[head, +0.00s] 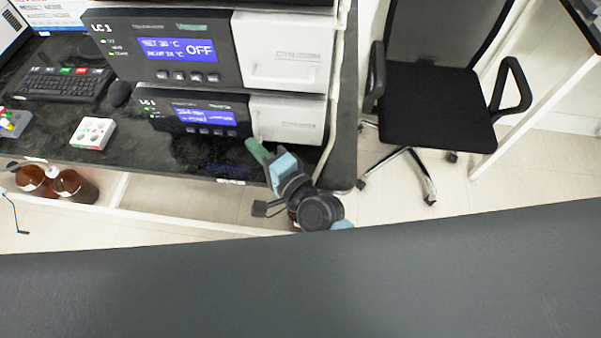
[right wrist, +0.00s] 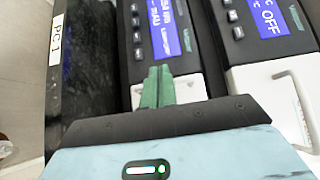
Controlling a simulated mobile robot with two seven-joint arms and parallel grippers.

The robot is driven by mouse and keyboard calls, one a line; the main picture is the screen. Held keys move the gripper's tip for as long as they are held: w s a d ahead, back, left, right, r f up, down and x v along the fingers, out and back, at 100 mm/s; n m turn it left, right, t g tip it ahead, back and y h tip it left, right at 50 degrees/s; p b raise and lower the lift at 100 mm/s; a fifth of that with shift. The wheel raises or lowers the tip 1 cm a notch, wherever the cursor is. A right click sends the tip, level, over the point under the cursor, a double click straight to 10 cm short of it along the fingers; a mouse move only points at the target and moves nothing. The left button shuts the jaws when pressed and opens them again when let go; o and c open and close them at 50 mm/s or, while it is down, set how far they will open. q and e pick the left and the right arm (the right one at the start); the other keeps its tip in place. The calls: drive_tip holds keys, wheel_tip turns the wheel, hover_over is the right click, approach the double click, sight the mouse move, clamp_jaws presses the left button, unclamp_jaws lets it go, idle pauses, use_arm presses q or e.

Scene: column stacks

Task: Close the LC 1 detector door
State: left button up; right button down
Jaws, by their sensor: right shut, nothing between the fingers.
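The lower unit of the LC 1 stack (head: 186,111) has a blue lit display and a white door (head: 288,119) at its right end. This door looks nearly flush with the front; I cannot tell whether it is fully shut. My right gripper (head: 257,151) is at the lower left corner of that door, its green fingers together and empty. In the right wrist view the closed fingers (right wrist: 157,88) point at the unit's front and overlap the white door (right wrist: 188,88), partly hiding it. I cannot tell whether they touch. My left gripper is not in view.
Above is a unit (head: 178,49) reading OFF, with its own white door (head: 283,53). A keyboard (head: 62,84), a mouse (head: 119,93) and a small white box (head: 93,133) lie left on the dark bench (head: 150,150). Brown bottles (head: 74,186) stand below; an office chair (head: 435,105) is right.

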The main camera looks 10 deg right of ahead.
drive_tip(key=v, duration=0.7)
drive_tip(key=shift+s, duration=0.15)
drive_tip(key=shift+d, duration=0.15)
